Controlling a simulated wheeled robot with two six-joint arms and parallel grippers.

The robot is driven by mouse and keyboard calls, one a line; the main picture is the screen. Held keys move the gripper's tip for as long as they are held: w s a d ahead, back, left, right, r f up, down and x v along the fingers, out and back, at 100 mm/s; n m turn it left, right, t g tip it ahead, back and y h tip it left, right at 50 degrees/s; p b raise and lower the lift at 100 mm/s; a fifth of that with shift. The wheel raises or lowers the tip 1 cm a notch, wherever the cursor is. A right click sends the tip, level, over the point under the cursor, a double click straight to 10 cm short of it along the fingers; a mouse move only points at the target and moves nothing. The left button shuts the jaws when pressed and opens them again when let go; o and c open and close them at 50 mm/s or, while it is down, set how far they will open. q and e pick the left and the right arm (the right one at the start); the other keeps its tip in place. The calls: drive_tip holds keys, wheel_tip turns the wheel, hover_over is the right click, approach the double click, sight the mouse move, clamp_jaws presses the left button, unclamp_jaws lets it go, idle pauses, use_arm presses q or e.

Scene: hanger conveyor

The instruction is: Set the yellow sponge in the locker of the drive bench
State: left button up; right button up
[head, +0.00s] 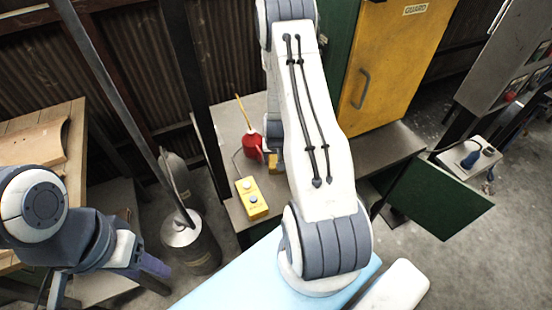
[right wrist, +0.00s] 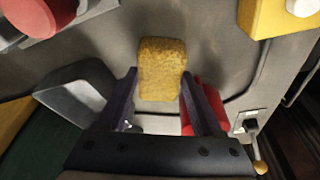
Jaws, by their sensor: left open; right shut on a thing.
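The yellow sponge (right wrist: 161,66) is upright in the right wrist view, between the two fingers of my right gripper (right wrist: 158,78), which is shut on it. In the head view my right arm hides most of that gripper; a small yellow patch (head: 273,164) shows beside the arm, too covered to identify surely. The bench (head: 228,119) has a grey metal top and a tall yellow door (head: 392,62) marked GUARD. A dark green panel (head: 436,198) stands out at its right; I cannot tell whether it belongs to the locker. My left gripper (head: 150,272) is open and empty at lower left.
A red oil can (head: 250,147) and a yellow button box (head: 251,198) stand on the bench top near my right arm. A grey metal canister (head: 188,243) is on the floor. A wooden table (head: 68,118) is at far left.

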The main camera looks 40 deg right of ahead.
drive_tip(key=shift+f, duration=0.2)
drive_tip(key=shift+f, duration=0.15)
drive_tip(key=o, duration=1.2)
